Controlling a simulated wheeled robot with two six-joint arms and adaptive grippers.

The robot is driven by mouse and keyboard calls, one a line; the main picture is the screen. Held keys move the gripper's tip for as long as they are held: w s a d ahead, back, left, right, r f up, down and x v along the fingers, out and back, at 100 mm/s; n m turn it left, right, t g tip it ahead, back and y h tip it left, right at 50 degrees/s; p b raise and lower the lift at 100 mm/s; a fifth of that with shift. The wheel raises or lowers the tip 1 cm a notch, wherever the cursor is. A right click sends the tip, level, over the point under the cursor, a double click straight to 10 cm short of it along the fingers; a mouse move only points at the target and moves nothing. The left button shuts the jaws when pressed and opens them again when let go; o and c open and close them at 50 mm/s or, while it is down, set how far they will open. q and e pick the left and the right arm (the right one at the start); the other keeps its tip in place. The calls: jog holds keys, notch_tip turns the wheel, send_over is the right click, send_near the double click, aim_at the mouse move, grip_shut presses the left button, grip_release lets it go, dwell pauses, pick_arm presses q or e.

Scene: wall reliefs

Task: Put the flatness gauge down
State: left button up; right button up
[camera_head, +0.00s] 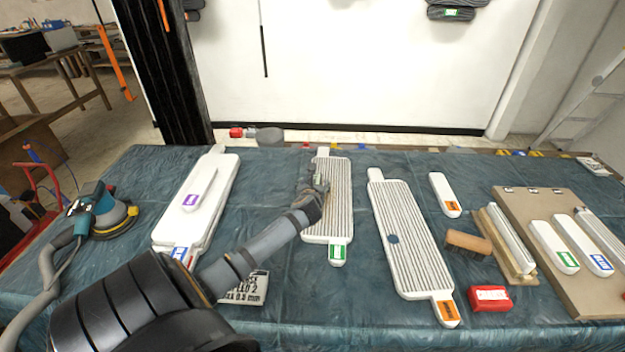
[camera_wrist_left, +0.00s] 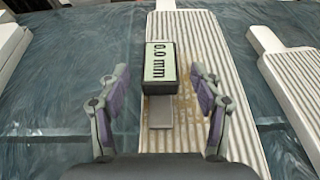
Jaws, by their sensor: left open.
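The flatness gauge (camera_wrist_left: 160,67) is a small dark block with a pale display reading 0.0 mm. In the left wrist view it appears to sit on a white ribbed panel (camera_wrist_left: 185,120), with a grey tab at its near end. My left gripper (camera_wrist_left: 158,74) is open, with one finger on each side of the gauge and gaps between. In the head view my left gripper (camera_head: 317,190) is over the upper part of the green-labelled ribbed panel (camera_head: 340,215) and largely hides the gauge. My right gripper is not in view.
An orange-labelled ribbed panel (camera_head: 405,235) lies to the right, and smooth white panels (camera_head: 222,190) to the left. A sander (camera_head: 100,215) is at the left, a red block (camera_head: 489,298) at front right, and a brown board (camera_head: 560,285) at far right.

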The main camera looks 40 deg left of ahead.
pick_arm(q)
jog(key=v, duration=0.7)
jog(key=shift+s+d+r, duration=0.1)
jog(key=shift+s, duration=0.05)
jog(key=shift+r+p, duration=0.1)
jog(key=shift+p, duration=0.2)
